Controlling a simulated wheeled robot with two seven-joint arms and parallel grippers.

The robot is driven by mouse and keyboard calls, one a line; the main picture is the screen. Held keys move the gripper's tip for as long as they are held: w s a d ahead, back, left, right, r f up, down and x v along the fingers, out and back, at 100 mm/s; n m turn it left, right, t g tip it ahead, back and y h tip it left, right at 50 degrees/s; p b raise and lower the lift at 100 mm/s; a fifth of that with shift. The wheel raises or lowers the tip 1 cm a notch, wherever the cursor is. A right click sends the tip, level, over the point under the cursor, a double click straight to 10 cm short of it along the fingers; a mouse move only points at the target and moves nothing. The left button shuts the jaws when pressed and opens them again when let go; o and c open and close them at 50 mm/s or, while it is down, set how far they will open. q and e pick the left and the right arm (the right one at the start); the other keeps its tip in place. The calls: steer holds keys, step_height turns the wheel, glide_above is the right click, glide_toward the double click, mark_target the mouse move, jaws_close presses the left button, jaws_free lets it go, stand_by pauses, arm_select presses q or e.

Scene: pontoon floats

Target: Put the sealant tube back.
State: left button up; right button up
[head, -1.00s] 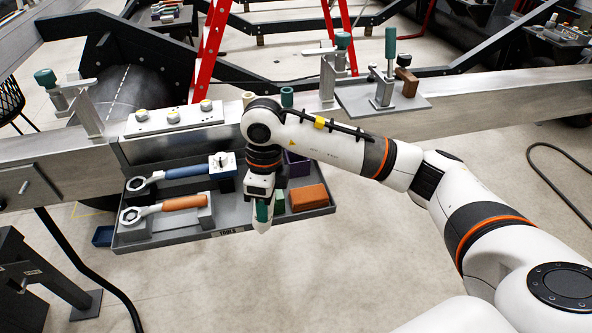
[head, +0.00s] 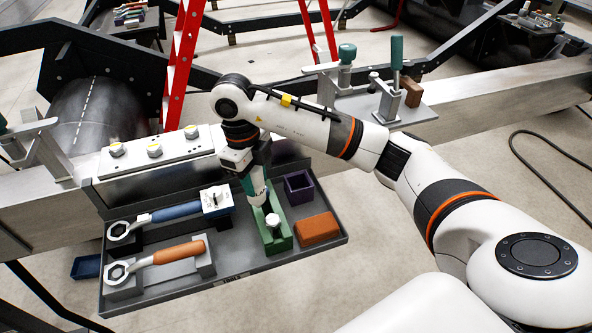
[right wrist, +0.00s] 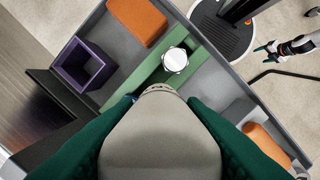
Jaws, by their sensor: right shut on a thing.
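My right gripper (head: 262,192) has green fingers and is shut on the sealant tube, pointing down over the green holder (head: 281,243) on the tool tray. In the right wrist view the pale grey tube (right wrist: 158,135) fills the space between the two green fingers. In the head view the fingers hide most of it. A white round knob or cap (right wrist: 174,60) sits in the green holder just beyond the tube. I cannot tell whether the tube touches the holder. My left gripper (right wrist: 266,50) shows small in the right wrist view; its opening is unclear.
The tray (head: 236,280) also holds a blue-handled wrench (head: 176,212), an orange-handled wrench (head: 178,253), an orange block (head: 317,229) and an open purple box (head: 299,187). A steel beam (head: 465,115) runs behind, with clamps on it. A red ladder (head: 184,60) stands beyond.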

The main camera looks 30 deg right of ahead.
steer(key=w+d+p, duration=0.2)
steer(key=d+p, duration=0.1)
steer(key=d, duration=1)
arm_select(q)
steer(key=r, duration=0.1)
steer(key=r+p, duration=0.1)
steer(key=r, duration=0.2)
steer(key=shift+s+r, duration=0.4)
arm_select(e)
steer(key=f, duration=0.7)
steer(key=shift+w, duration=0.2)
steer(key=o, duration=1.2)
steer(key=shift+a+f, duration=0.1)
steer(key=shift+o, duration=0.2)
